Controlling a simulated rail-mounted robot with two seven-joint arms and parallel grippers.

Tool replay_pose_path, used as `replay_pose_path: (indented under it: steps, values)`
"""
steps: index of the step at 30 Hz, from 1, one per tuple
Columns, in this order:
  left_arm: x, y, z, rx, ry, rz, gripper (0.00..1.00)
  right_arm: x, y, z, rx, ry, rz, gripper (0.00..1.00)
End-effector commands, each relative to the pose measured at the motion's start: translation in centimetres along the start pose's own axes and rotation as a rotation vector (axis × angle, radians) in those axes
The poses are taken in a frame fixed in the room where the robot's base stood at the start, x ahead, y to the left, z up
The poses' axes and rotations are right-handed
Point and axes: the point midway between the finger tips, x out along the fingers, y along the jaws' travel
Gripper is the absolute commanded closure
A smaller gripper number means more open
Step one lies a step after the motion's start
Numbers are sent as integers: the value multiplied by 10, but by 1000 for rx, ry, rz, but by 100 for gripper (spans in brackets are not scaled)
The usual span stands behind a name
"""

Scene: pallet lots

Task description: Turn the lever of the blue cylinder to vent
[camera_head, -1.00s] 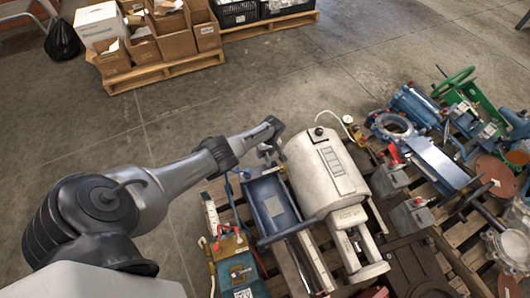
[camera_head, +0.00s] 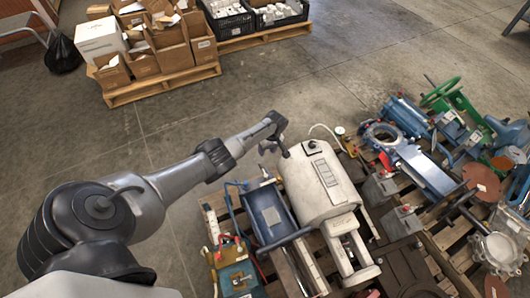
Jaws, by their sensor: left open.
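My left gripper (camera_head: 275,148) is open and empty. It is above the far end of the white cylinder (camera_head: 320,188) and the blue trough-shaped unit (camera_head: 266,208), apart from both as far as I can see. A blue pipe or lever end shows beside the blue unit, partly near the gripper. Another blue cylinder (camera_head: 408,116) lies farther right on the pallet, close to a round blue flange. I cannot tell which blue part carries the vent lever; no vent marking is readable. My right gripper is out of view.
Cartons (camera_head: 171,40) and black crates (camera_head: 229,20) stand on another pallet at the back. Bare concrete floor lies between.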

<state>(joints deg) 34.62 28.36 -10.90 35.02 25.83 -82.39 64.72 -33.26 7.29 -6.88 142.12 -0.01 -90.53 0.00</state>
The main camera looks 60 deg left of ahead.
Motion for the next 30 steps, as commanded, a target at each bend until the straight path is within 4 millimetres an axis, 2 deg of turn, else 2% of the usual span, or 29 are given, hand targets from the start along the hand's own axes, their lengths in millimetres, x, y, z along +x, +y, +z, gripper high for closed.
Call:
replay_pose_path:
  steps: [1,7,30]
  values:
    - [-9,0,0,0,0,0,56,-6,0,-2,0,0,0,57]
    - [-19,0,0,0,1,0,56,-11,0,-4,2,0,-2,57]
    - [-20,0,0,15,0,-1,56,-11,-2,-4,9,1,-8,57]
